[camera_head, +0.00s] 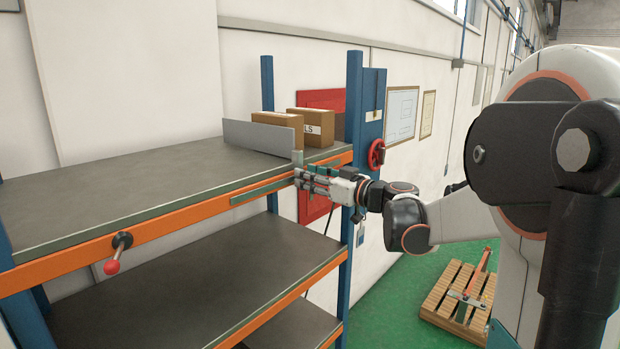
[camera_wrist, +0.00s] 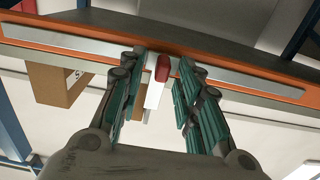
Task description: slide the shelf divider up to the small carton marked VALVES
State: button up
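The shelf divider (camera_head: 258,137) is a grey upright plate on the top shelf, left of two brown cartons. The carton with a white label ending in "LS" (camera_head: 328,122) stands at the shelf's right end; the rest of its label is hidden. My gripper (camera_head: 298,177) is at the shelf's front edge by the divider's front end. In the wrist view my gripper (camera_wrist: 163,57) is open around a red grip (camera_wrist: 162,68), with gaps on both sides.
Another brown carton (camera_head: 277,119) is beside the labelled one. A blue post (camera_head: 353,110) bounds the shelf's right end. A red-knobbed lever (camera_head: 113,264) sticks out from the orange front beam at left. The top shelf (camera_head: 120,185) is bare left of the divider.

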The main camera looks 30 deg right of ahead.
grip_shut()
jog(key=shift+a+f+b, duration=0.1)
jog(key=shift+a+b, duration=0.05)
jog(key=shift+b, duration=0.2)
jog(key=shift+s+a, duration=0.1)
jog(key=shift+a, duration=0.05)
grip_release()
